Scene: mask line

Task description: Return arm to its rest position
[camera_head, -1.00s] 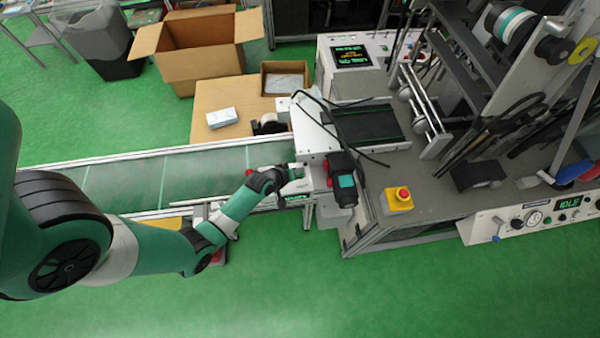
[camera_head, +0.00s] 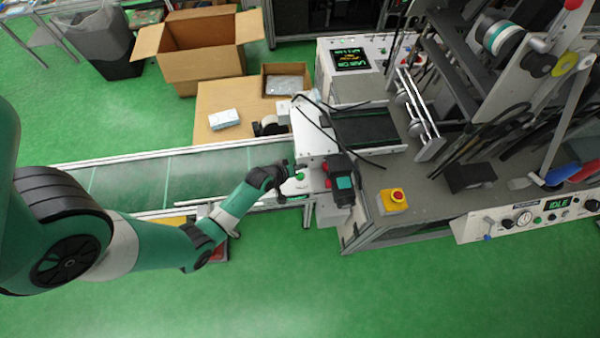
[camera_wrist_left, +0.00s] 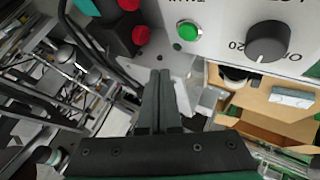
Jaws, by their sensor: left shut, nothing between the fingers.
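My left arm (camera_head: 155,248) reaches in from the left in the head view, over the conveyor's near edge. My left gripper (camera_head: 287,169) is at the white machine panel (camera_head: 315,143), close to a green button (camera_head: 299,176). In the left wrist view the two dark fingers (camera_wrist_left: 160,76) are closed together with nothing between them. The green button (camera_wrist_left: 189,30) shows just beyond and right of the tips, lit. The fingertips look apart from the button there. My right gripper is not in view.
A black knob (camera_wrist_left: 267,41) and red buttons (camera_wrist_left: 140,35) flank the green button. The conveyor (camera_head: 130,184) runs left from the machine. A yellow emergency-stop box (camera_head: 392,203) sits on the machine table. An open carton (camera_head: 205,65) stands behind; green floor in front is clear.

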